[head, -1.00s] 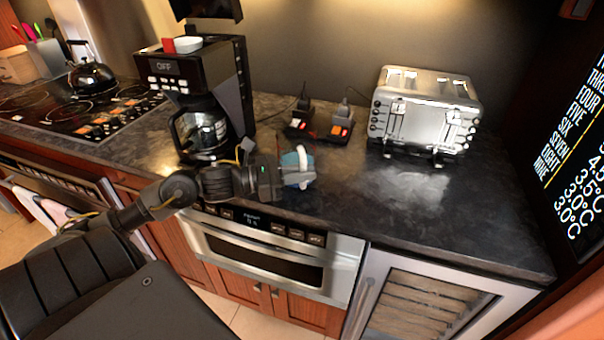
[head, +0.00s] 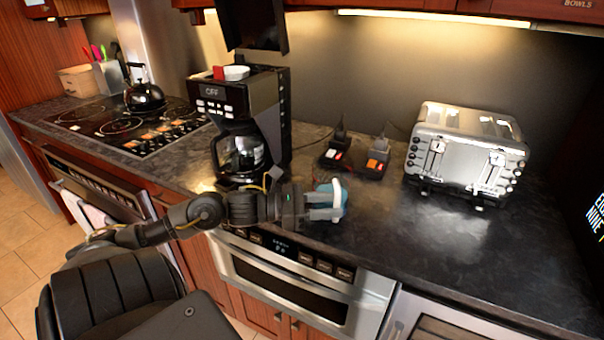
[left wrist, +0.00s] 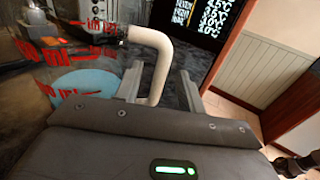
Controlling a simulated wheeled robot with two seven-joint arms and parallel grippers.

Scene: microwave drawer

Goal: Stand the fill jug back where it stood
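The fill jug (head: 344,204) stands on the dark counter near its front edge, right of the coffee maker. In the left wrist view the clear jug (left wrist: 80,83) shows red millilitre marks, a pale blue base and a cream handle. My left gripper (head: 325,204) reaches in from the left at the handle. In the left wrist view its two fingers (left wrist: 160,88) are apart on either side of the handle, with a gap visible beside the right finger. The gripper partly hides the jug in the head view. My right gripper is not in view.
A coffee maker (head: 238,110) with a glass carafe stands left of the jug. A microwave drawer (head: 300,280) lies below the counter. The counter right of the jug is clear.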

